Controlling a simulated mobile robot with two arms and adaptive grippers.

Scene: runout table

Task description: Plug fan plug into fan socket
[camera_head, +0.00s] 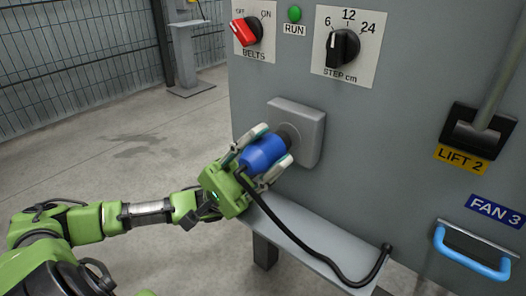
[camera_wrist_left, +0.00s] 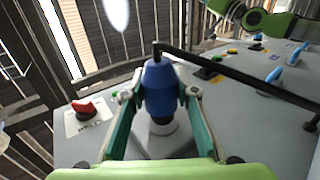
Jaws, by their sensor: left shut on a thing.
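The blue fan plug (camera_head: 265,155) is held between the two fingers of my left gripper (camera_head: 273,147). In the left wrist view the plug (camera_wrist_left: 160,88) sits between the fingertips (camera_wrist_left: 160,95). Its front end is lined up with the fan socket (camera_head: 309,135), a grey square box on the cabinet face. The plug's front meets or overlaps the dark socket opening; I cannot tell how deep it sits. A black cable (camera_head: 320,262) runs from the plug across the shelf to its right end. My right gripper is not seen.
The grey cabinet (camera_head: 400,130) carries a red BELTS switch (camera_head: 247,31), a black STEP knob (camera_head: 342,48), a LIFT 2 lever (camera_head: 480,130) and a blue FAN 3 handle (camera_head: 472,254). A narrow shelf (camera_head: 300,240) lies below the socket. The floor at left is clear.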

